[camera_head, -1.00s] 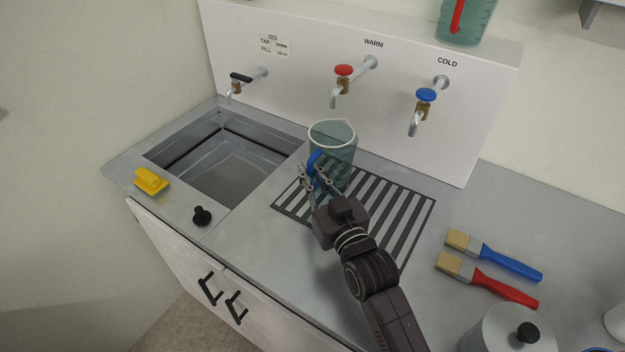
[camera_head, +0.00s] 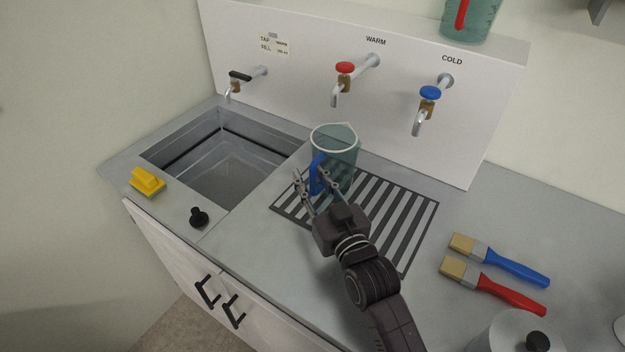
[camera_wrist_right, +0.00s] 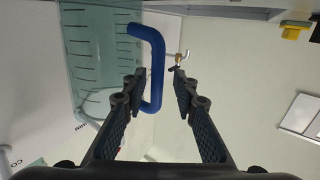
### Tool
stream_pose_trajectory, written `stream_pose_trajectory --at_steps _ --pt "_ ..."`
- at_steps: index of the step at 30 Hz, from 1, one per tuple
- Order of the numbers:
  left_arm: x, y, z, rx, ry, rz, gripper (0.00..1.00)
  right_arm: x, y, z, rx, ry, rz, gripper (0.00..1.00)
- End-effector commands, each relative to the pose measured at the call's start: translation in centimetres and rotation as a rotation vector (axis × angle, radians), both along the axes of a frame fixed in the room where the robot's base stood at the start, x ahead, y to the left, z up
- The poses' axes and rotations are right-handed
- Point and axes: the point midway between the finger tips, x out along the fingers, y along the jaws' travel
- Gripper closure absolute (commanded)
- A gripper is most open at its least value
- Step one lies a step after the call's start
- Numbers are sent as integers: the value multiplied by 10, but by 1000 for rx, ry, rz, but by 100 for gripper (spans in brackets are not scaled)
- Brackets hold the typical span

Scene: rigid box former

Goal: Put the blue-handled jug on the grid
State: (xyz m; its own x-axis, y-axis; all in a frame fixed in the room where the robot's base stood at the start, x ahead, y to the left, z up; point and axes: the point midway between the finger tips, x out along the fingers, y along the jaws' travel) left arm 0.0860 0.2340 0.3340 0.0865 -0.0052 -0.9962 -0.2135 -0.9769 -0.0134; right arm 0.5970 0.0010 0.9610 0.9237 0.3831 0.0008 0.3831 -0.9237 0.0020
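The blue-handled jug (camera_head: 338,150), clear teal with a white rim, stands upright at the back left part of the dark striped grid (camera_head: 400,225). Its base is partly hidden behind my right gripper. Its blue handle (camera_head: 316,175) faces me. My right gripper (camera_head: 311,174) is at the handle with its fingers spread. In the right wrist view the blue handle (camera_wrist_right: 157,70) is between the two open fingertips, with gaps on both sides. The jug wall (camera_wrist_right: 95,55) shows behind it at the left. My left gripper is out of view.
The sink (camera_head: 225,165) is left of the grid. Red (camera_head: 344,68) and blue (camera_head: 430,93) taps stick out of the wall behind. Two brushes (camera_head: 495,260) lie right of the grid. A red-handled jug (camera_head: 468,18) stands on the ledge. The grid's right part is clear.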

Motion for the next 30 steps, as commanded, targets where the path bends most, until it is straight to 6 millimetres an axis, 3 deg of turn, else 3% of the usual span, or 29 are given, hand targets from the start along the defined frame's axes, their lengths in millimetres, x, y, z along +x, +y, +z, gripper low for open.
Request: stream_pose_trajectory --at_steps 5,19,30 --pt "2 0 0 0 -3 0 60 -9 -4 3 0 1 0 73" --pt "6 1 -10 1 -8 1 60 -95 -39 2 -1 1 0 73" --pt "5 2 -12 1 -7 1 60 -111 -46 4 0 -1 0 73"
